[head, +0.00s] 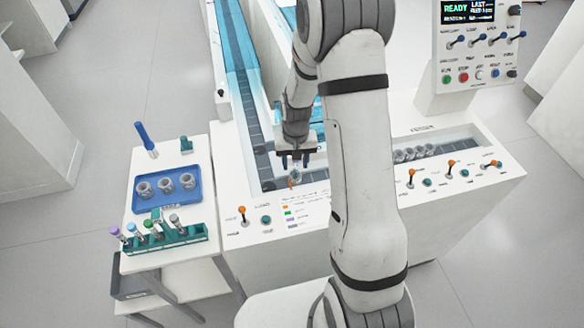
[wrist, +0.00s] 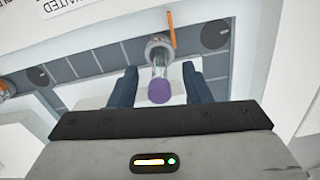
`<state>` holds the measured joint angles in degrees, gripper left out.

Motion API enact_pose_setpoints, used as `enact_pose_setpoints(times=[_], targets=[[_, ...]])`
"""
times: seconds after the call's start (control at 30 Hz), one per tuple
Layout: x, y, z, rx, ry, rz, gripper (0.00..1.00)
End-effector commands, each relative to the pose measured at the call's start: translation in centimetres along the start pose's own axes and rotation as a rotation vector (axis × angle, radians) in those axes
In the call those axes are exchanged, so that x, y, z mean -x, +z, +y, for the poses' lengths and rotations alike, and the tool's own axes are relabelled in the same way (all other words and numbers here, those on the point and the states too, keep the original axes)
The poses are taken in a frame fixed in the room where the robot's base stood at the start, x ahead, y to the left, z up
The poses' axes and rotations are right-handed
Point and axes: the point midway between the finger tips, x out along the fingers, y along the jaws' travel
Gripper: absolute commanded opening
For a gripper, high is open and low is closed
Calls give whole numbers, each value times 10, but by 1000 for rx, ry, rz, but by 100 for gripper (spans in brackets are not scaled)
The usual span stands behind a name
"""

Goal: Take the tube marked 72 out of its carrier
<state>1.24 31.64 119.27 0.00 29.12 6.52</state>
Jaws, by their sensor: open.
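A tube with a purple cap (wrist: 159,91) stands in a grey round carrier (wrist: 157,44) on the dark track in the wrist view. No number can be read on it. My gripper (wrist: 160,88) is open, with one dark finger on each side of the cap and a gap on both sides. In the head view my gripper (head: 294,161) hangs over the near end of the left track lane, and a carrier (head: 295,176) shows just below it. My arm hides part of the track there.
An orange stick (wrist: 171,30) rises beside the carrier. Left of the track, a side table holds a blue tray (head: 167,204) with 3 empty carriers and a green rack (head: 190,235) of capped tubes. Several carriers (head: 413,154) stand on the right track. A control panel (head: 480,50) stands behind.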

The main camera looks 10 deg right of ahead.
Motion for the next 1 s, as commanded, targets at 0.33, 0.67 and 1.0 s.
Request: enact_pose_setpoints(times=[0.33, 0.67, 1.0], targets=[[-10, 0, 1, -1, 0, 1, 44], [-10, 0, 1, -2, 0, 1, 17], [-9, 0, 1, -2, 0, 1, 5]])
